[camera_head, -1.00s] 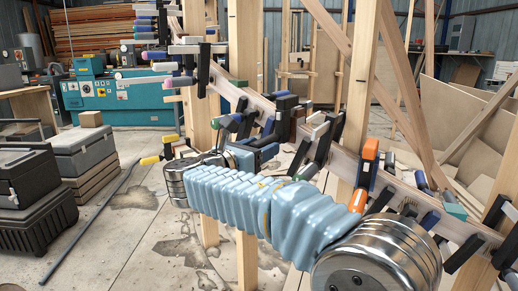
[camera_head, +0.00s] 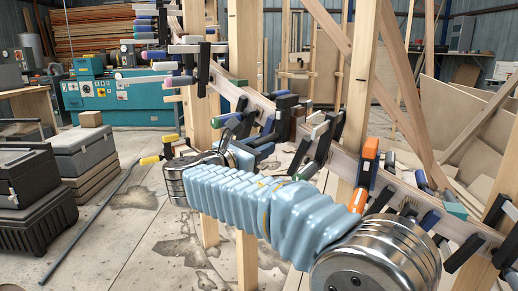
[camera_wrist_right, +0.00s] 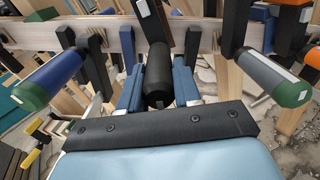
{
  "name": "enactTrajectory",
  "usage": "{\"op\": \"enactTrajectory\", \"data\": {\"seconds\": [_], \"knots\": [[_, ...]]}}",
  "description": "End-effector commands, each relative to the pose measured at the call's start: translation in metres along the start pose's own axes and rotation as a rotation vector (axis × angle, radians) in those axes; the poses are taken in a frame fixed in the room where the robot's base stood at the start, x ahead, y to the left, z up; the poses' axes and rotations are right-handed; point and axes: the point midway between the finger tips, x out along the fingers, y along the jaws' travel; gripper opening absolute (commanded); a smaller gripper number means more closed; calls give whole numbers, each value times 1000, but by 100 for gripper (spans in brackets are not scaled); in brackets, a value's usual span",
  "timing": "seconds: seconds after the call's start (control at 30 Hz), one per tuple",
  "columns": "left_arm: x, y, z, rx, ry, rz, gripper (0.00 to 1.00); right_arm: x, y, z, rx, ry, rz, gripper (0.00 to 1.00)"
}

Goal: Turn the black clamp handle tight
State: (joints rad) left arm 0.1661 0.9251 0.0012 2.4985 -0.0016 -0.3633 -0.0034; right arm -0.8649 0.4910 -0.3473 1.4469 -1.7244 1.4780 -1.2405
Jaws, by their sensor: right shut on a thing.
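The black clamp handle (camera_wrist_right: 158,82) stands between the two blue-and-grey fingers of my right gripper (camera_wrist_right: 157,92) in the right wrist view. The fingers are shut on it, one on each side. In the head view my right gripper (camera_head: 266,148) reaches a clamp on the curved wooden stringer (camera_head: 262,105). The handle is mostly hidden there by the gripper and the neighbouring clamps. The stringer also shows as a pale strip in the wrist view (camera_wrist_right: 118,38). My left gripper is not in view.
A green-and-blue handle (camera_wrist_right: 50,78) and a grey-and-green handle (camera_wrist_right: 275,78) flank my gripper closely. More clamps line the stringer. Upright wooden posts (camera_head: 245,60) stand nearby. Black cases (camera_head: 35,185) are at left, a teal machine (camera_head: 120,98) is behind.

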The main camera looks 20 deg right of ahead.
Motion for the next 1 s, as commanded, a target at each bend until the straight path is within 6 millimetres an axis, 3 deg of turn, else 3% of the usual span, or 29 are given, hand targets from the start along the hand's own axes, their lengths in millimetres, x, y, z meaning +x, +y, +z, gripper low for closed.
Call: {"op": "enactTrajectory", "data": {"seconds": [1.0], "knots": [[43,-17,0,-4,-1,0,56,0,3,-2,953,-1,2,2]]}}
